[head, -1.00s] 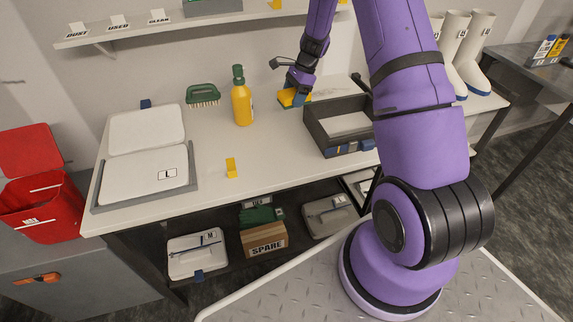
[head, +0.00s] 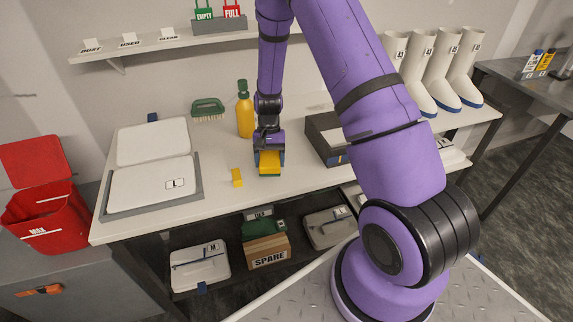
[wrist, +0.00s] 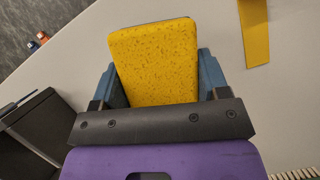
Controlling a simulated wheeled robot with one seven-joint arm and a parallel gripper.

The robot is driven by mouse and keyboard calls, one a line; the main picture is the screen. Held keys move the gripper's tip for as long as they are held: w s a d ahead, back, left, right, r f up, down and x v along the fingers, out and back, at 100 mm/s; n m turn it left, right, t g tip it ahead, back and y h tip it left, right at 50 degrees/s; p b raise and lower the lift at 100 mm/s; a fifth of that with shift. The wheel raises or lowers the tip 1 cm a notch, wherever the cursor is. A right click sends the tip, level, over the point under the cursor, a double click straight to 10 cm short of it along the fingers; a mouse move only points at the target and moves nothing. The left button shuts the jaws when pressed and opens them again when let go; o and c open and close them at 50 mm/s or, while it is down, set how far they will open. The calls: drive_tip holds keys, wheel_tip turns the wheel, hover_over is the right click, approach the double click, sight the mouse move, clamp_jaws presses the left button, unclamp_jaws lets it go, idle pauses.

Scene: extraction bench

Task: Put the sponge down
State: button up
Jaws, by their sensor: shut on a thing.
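In the wrist view the yellow sponge face (wrist: 155,62) sits between the two blue fingers of my gripper (wrist: 160,80). The sponge is near the bench top, but I cannot tell whether it touches it.
A yellow bottle (head: 245,112) and a green brush (head: 208,107) are behind. A dark open-topped box (head: 322,133) is to the right.

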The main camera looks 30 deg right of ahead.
drive_tip(key=s+d+r+m+t+y, duration=0.2)
drive_tip(key=s+d+m+t, duration=0.25)
drive_tip(key=s+m, duration=0.9)
drive_tip(key=m, duration=0.1)
hover_over(287, 164)
drive_tip(key=d, duration=0.1)
drive_tip(key=shift+s+f, duration=0.4)
drive_tip(key=shift+f, duration=0.1)
drive_tip(key=shift+w+f, duration=0.2)
drive_tip(key=shift+w, duration=0.05)
drive_tip(key=shift+f, duration=1.6)
drive_tip(key=o, duration=1)
drive_tip(key=shift+f, duration=0.1)
drive_tip(key=shift+c, duration=0.2)
